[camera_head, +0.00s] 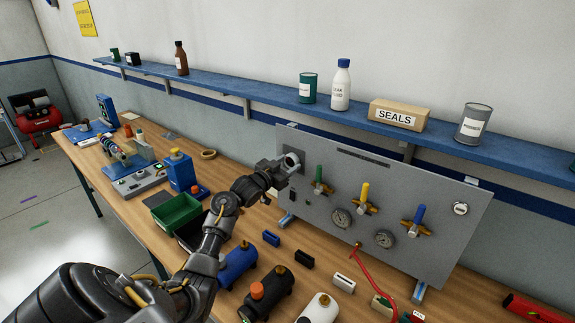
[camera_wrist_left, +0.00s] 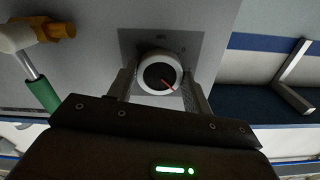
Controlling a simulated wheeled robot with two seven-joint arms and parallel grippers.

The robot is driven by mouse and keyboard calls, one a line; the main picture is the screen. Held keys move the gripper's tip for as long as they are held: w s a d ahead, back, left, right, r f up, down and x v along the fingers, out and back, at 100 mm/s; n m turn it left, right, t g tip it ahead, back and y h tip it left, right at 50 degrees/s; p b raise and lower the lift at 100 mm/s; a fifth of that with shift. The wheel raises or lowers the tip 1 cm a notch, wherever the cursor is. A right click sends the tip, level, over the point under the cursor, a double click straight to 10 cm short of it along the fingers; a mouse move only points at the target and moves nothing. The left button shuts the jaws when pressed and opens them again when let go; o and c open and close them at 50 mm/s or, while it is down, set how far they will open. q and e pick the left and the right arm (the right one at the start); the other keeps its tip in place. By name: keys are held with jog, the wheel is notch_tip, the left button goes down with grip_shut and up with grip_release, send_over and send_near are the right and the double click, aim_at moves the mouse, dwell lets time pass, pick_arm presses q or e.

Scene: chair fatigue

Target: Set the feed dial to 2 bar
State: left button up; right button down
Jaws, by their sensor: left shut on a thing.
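The scale marks around the dial are too small to read. In the head view the gripper hides part of the dial. My right gripper is not in view.
Valves with green (camera_head: 320,174), yellow (camera_head: 364,192) and blue (camera_head: 419,214) handles stand on the panel, with gauges (camera_head: 340,218) below. A blue shelf (camera_head: 240,92) with bottles and cans runs above. Cylinders (camera_head: 267,292), a green bin (camera_head: 176,214) and a red hose (camera_head: 375,273) are on the wooden bench.

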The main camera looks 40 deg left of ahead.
pick_arm(q)
jog(key=o, duration=1)
jog(key=shift+s+f, duration=0.15)
jog(key=shift+s, duration=0.2)
jog(key=s+b, duration=0.4)
jog(key=s, duration=0.6)
jog(key=shift+d, duration=0.1)
